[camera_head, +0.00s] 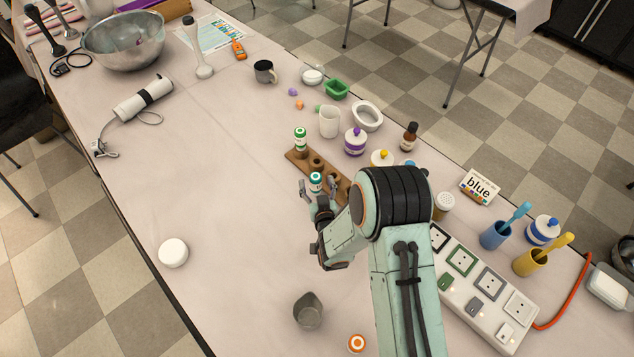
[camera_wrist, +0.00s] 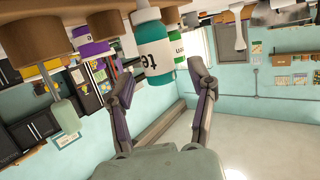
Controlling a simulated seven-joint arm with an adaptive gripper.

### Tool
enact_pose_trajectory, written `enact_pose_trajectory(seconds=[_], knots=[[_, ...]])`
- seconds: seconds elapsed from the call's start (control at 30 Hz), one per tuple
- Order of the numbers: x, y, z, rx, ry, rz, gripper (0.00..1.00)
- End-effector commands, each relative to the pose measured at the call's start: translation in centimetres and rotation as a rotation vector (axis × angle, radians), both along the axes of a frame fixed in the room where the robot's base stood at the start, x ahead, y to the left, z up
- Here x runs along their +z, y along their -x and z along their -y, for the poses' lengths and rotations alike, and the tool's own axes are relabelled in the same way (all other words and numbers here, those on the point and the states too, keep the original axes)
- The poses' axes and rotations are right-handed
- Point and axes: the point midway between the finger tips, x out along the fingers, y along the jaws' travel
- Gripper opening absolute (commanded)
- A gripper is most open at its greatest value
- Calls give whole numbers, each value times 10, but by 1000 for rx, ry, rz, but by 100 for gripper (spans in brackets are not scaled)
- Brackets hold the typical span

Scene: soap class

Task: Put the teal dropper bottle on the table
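The teal dropper bottle (camera_head: 316,182), with a teal top and white label, is at the wooden rack (camera_head: 293,155), near the rack's middle. In the wrist view the teal bottle (camera_wrist: 153,48) shows large, with part of its lettering upside down. My gripper (camera_head: 318,190) is open, with one finger on each side of the bottle. In the wrist view, gaps show between the bottle and both fingers of my gripper (camera_wrist: 154,75). The bottle's lower part is hidden in the head view, so I cannot tell how it sits in the rack.
A green-labelled bottle (camera_head: 300,140) stands at the rack's far end. A grey beaker (camera_head: 308,311) and a white round lid (camera_head: 173,253) are nearer. The table's left middle (camera_head: 225,165) is clear.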

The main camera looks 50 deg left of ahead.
Motion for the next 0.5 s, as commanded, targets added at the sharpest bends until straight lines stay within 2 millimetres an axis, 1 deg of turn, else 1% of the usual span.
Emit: enact_pose_trajectory(seconds=[0.17,0.2,0.27,0.4,0.47,0.5], knots=[[4,0,0,0,-1,1,56],[5,1,2,-1,0,-1,56],[6,6,9,-2,0,-3,56],[14,20,33,-6,3,-5,56],[19,28,43,-2,1,-5,56],[18,29,46,-7,3,-7,56]])
